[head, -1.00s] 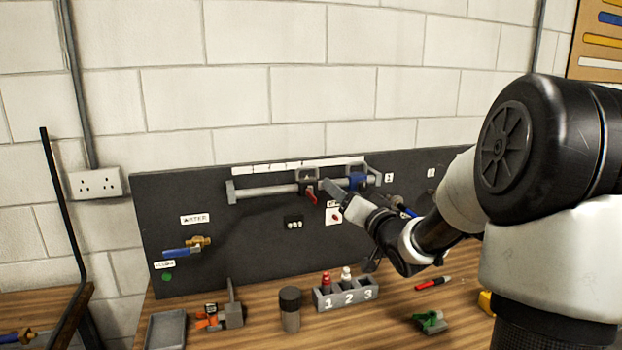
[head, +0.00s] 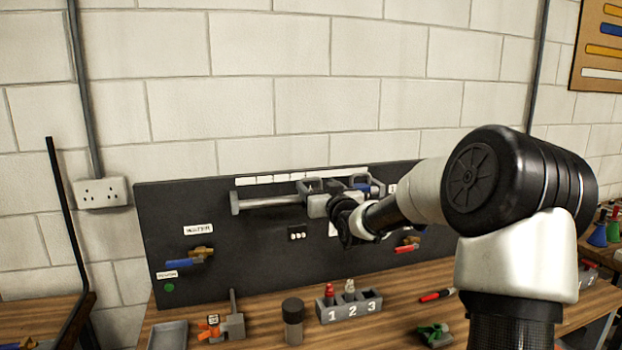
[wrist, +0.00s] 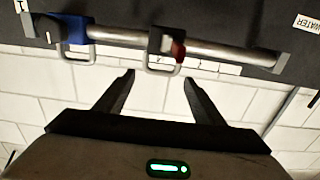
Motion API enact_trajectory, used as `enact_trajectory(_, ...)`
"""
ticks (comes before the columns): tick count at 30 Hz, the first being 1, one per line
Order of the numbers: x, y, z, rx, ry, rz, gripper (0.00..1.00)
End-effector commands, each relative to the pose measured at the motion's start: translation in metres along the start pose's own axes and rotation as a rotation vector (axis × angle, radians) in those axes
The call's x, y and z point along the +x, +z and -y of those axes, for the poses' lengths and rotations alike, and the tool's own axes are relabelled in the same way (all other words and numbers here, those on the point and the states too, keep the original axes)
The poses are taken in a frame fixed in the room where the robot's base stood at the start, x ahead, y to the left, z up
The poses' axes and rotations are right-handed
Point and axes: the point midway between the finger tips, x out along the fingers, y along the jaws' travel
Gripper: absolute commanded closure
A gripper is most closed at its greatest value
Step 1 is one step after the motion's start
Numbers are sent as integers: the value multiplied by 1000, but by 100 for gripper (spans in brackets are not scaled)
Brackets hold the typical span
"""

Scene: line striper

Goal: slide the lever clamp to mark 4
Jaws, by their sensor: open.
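A grey bar (head: 265,203) runs along the dark board. A grey clamp with a square loop (head: 309,184) sits on its middle. In the wrist view this clamp (wrist: 154,64) shows a red lever (wrist: 178,50). A blue clamp (head: 362,186) with its own loop sits at the bar's right; it shows in the wrist view (wrist: 76,32). My gripper (wrist: 159,79) is open, its fingertips on either side of the red-lever clamp's loop and just short of it, with no clear contact. In the head view my gripper (head: 318,205) hides the lever. A white mark strip (head: 275,178) lies above the bar; its numbers are unreadable.
On the bench stand a numbered holder (head: 350,308) with bottles, a dark-topped cylinder (head: 292,320) and a green clip (head: 434,334). A blue-handled valve (head: 188,260) is on the board's left. The bar left of the red-lever clamp is clear.

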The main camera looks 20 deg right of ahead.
Motion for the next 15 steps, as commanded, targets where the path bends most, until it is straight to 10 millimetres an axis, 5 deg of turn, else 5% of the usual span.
enact_trajectory(6, 42, 0, 0, 3, -1, 1, 37)
enact_trajectory(15, 64, 0, 0, 0, 0, 0, 37)
